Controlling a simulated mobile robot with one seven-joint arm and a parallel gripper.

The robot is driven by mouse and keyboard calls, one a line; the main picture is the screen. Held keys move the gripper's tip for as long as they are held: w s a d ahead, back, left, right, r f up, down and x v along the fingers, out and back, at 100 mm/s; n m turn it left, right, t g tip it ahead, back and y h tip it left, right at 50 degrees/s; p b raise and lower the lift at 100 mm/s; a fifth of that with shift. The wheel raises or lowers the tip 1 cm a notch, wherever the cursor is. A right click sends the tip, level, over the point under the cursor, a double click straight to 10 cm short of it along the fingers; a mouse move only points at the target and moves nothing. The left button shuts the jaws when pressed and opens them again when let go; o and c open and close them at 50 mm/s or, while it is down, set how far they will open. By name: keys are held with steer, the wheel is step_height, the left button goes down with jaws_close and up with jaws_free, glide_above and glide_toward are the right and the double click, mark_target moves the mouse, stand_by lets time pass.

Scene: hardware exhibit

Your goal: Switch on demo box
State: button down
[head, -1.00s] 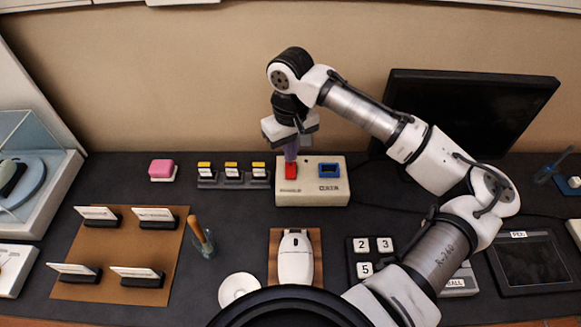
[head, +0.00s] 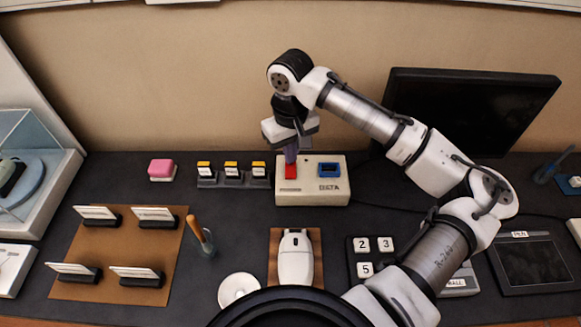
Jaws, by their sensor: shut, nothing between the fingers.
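The demo box, a beige box (head: 312,194) marked "BETA", sits on the dark tabletop at the middle back. It carries a red rocker switch (head: 291,172) on the left and a blue part (head: 329,169) on the right. My gripper (head: 291,156) points down over the red switch, with its shut, empty fingers at or just above the switch's far end. The fingers hide that end, so I cannot tell whether they touch it or which way it is tilted.
Several yellow-topped blocks (head: 231,171) stand left of the box, with a pink block (head: 161,169) farther left. A white mouse (head: 296,258) lies on a brown pad in front. A black monitor (head: 470,112) stands behind my arm.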

steer(key=shift+f+b, duration=0.3)
steer(key=shift+f, duration=0.4)
steer(key=shift+r, duration=0.1)
step_height(320, 180, up, 7)
steer(key=p, duration=0.6)
stand_by(0.4)
stand_by(0.4)
